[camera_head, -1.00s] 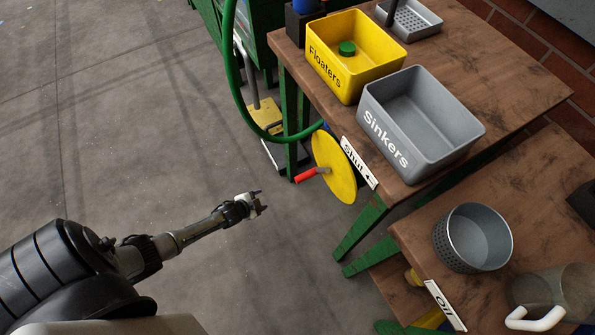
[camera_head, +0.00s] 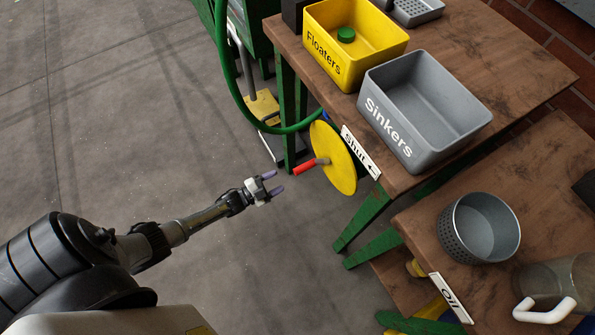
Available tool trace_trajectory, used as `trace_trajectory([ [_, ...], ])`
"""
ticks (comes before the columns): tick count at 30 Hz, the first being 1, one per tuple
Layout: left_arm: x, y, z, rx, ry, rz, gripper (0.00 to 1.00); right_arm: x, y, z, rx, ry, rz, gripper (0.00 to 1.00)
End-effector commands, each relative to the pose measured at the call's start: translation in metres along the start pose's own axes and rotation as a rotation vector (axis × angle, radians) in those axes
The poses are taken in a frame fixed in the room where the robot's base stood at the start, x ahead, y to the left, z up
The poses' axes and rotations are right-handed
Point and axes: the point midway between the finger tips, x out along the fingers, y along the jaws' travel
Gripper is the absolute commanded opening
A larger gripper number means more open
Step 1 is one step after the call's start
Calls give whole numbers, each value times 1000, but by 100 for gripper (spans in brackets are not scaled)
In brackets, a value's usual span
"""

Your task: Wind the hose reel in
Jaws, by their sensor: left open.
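The hose reel (camera_head: 337,160) is a yellow disc on the side of the wooden bench, below its edge. A red crank handle (camera_head: 304,167) sticks out from the disc toward the left. A green hose (camera_head: 224,68) loops from the reel up past the top of the view. My left gripper (camera_head: 274,182) is open and empty, its two purple-tipped fingers pointing right toward the red handle. It is just left of and below the handle, with a small gap between. My right gripper is not in view.
A white "shut" sign (camera_head: 361,152) is fixed on the bench edge beside the reel. A yellow Floaters bin (camera_head: 331,65) and a grey Sinkers bin (camera_head: 390,125) stand above it. Green bench legs (camera_head: 362,221) stand below. The floor (camera_head: 120,130) on the left is clear.

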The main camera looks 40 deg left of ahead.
Motion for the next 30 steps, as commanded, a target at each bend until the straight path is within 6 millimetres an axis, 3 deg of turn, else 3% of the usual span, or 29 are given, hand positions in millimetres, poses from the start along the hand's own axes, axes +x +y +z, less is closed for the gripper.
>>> trace_trajectory([
  [6,43,2,2,0,2,-1,55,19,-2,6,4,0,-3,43],
  [15,81,2,1,0,1,0,55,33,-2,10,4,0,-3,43],
  [30,93,0,0,-1,-1,1,55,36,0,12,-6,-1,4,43],
])
